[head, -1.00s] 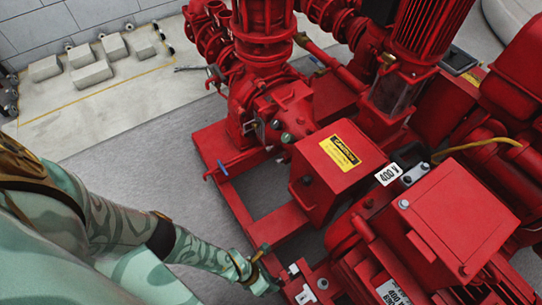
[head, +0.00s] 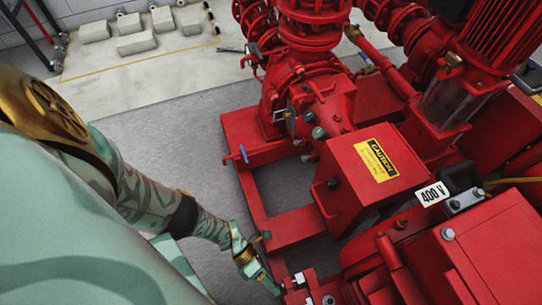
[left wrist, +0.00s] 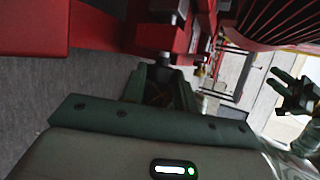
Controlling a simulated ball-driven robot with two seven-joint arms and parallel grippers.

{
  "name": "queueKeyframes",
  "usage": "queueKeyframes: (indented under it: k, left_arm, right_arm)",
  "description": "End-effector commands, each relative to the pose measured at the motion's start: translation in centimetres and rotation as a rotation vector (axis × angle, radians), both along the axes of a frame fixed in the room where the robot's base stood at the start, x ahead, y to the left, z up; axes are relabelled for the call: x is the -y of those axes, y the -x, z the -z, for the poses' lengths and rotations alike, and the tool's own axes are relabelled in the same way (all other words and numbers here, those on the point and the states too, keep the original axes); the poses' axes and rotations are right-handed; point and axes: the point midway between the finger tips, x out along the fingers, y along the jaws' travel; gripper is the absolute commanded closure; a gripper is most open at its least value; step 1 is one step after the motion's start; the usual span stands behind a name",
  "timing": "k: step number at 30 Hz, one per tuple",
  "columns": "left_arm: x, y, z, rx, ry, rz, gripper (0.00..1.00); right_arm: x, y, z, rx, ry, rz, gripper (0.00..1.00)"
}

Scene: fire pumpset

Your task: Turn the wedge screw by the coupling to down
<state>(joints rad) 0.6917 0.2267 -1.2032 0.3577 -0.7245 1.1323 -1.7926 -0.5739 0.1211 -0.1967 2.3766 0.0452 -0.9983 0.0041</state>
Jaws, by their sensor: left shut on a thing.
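My left gripper (head: 271,285) reaches down to the near edge of the red pump base, beside the coupling end of the motor. In the left wrist view, its dark fingers (left wrist: 163,82) are closed on a small dark screw head (left wrist: 163,58) under a red part. I take this for the wedge screw; its turn position cannot be read. In the head view the screw is hidden by the hand. A dark pronged shape (left wrist: 295,92) at the right of the wrist view looks like my right gripper; it is small and apart from the machine.
The red frame (head: 283,228) and a red box with a yellow caution label (head: 377,160) stand just beyond the left hand. A motor with a 400 V tag (head: 432,193) is at the right. Grey floor (head: 175,130) is clear on the left; pale blocks (head: 140,42) lie farther back.

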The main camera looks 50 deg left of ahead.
Motion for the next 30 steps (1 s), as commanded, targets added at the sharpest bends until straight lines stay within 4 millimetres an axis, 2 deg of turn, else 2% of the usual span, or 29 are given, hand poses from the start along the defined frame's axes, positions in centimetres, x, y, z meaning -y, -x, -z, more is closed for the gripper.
queueKeyframes:
  k: [1, 18, 19, 21, 30]
  left_arm:
    - [-0.57, -0.45, 0.10, 0.001, -0.005, -0.011, 0.94]
    - [-0.68, 0.02, -0.17, -0.016, 0.017, -0.014, 0.94]
    - [-0.68, 0.04, -0.16, -0.016, 0.017, -0.014, 0.66]
    - [-0.64, 0.08, -0.17, -0.016, 0.018, -0.013, 0.49]
    - [-0.38, 0.16, -0.18, -0.017, 0.021, -0.011, 0.49]
  right_arm:
    - [0.00, 0.01, 0.03, 0.000, 0.000, 0.000, 0.68]
    - [0.06, 0.03, -0.03, -0.001, 0.002, 0.000, 0.68]
    - [0.06, 0.04, -0.03, -0.001, 0.003, -0.001, 0.68]
    - [0.06, 0.03, -0.02, -0.001, 0.003, -0.001, 0.68]
    - [0.05, 0.08, 0.04, -0.003, 0.002, -0.001, 0.68]
